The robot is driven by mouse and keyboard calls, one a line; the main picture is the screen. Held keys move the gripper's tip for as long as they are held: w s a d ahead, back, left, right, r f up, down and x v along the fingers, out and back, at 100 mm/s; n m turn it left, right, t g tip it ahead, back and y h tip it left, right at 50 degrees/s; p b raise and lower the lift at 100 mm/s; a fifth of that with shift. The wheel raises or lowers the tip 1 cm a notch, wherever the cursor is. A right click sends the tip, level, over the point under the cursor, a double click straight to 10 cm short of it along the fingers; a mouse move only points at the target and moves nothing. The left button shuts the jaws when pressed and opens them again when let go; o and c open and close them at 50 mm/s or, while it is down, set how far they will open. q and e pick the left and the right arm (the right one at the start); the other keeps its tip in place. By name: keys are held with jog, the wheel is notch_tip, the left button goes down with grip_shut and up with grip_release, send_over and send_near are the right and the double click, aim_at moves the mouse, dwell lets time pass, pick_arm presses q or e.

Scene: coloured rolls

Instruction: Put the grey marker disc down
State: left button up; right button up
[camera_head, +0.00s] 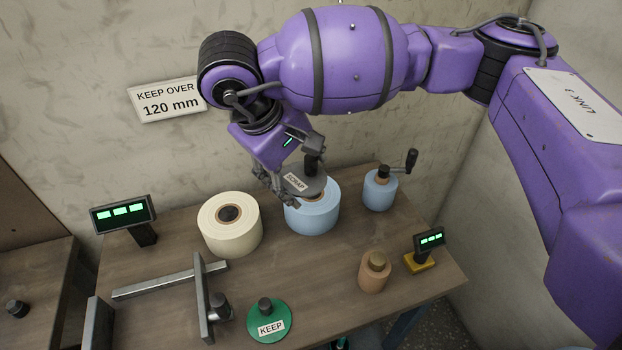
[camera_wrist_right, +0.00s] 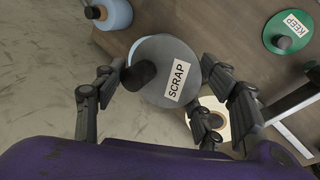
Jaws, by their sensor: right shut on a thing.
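The grey marker disc (camera_head: 311,184) has a black knob and a white SCRAP label. It is at the top of the large blue roll (camera_head: 312,218), covering part of it; I cannot tell whether the two touch. My right gripper (camera_head: 297,174) is shut on the disc. In the right wrist view the disc (camera_wrist_right: 160,50) lies between the fingers (camera_wrist_right: 160,85), label facing the camera. My left gripper is not in view.
A cream roll (camera_head: 230,238) stands left of the blue roll, a smaller blue roll (camera_head: 379,192) with a crank right. A green KEEP disc (camera_head: 281,313), a tan roll (camera_head: 373,277), a metal fence (camera_head: 203,300) and two displays (camera_head: 122,212) (camera_head: 429,240) are on the table (camera_head: 330,275).

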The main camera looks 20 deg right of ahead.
aim_at(305, 162)
jog(key=w, duration=0.1)
jog(key=w+d+f, duration=0.2)
jog(key=w, duration=0.1)
jog(key=shift+d, duration=0.1)
jog(key=w+f, duration=0.1)
jog(key=w+d+f, duration=0.1)
jog(key=f, duration=0.1)
jog(key=w+f, duration=0.1)
jog(key=shift+w+d+f, duration=0.35)
jog(key=shift+f, duration=0.05)
jog(key=shift+w+d+f, duration=0.15)
jog(key=shift+w+f, duration=0.15)
jog(key=shift+f, duration=0.1)
jog(key=f, duration=0.3)
jog(key=shift+w+d+f, duration=0.1)
jog(key=shift+w+f, duration=0.1)
jog(key=shift+f, duration=0.05)
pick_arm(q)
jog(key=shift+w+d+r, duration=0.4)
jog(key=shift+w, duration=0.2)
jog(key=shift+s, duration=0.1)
